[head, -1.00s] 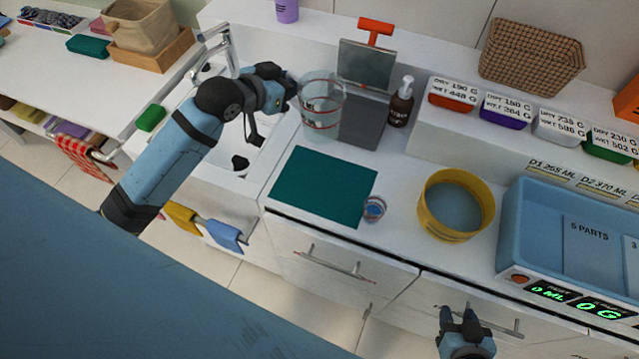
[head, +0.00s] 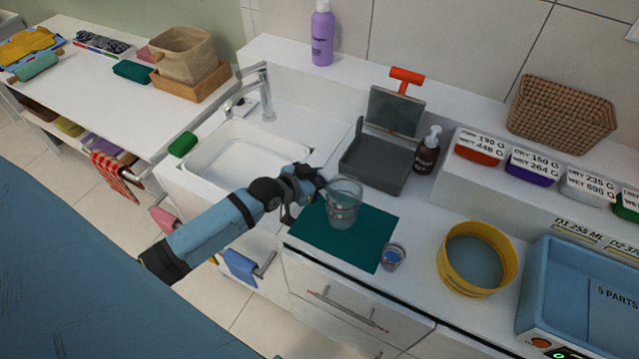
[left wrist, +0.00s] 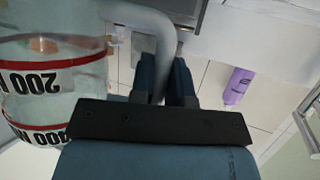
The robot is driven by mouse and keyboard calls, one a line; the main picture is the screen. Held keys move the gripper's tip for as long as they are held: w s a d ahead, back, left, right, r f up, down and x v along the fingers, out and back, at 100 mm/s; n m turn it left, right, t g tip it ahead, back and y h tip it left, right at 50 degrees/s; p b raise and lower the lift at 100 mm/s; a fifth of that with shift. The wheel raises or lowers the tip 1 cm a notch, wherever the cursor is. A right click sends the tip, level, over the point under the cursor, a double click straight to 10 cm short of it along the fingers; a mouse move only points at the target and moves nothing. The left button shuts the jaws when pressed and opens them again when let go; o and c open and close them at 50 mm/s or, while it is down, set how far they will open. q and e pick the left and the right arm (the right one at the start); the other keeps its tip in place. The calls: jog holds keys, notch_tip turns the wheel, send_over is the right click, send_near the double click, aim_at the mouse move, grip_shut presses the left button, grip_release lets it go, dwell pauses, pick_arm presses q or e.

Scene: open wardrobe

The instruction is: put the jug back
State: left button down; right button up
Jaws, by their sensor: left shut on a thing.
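The clear jug (head: 343,206) with red marking bands stands upright over the teal mat (head: 372,243) on the counter. I cannot tell whether its base touches the mat. My left gripper (head: 316,182) is at the jug's upper left side, shut on its handle. In the left wrist view the jug (left wrist: 45,85) fills the left side, and its pale grey handle (left wrist: 158,28) runs between the dark blue fingers (left wrist: 167,80). My right gripper is out of view.
A small cup (head: 393,256) is just right of the mat. A yellow tub (head: 450,275) stands farther right, beside a blue basin (head: 535,290). Behind are a grey open-lidded device (head: 375,165) and a pump bottle (head: 427,155). The sink (head: 215,180) is left.

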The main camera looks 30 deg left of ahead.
pick_arm(q)
jog(key=shift+f, duration=1.4)
jog(key=shift+s+f, duration=0.1)
jog(key=shift+f, duration=0.2)
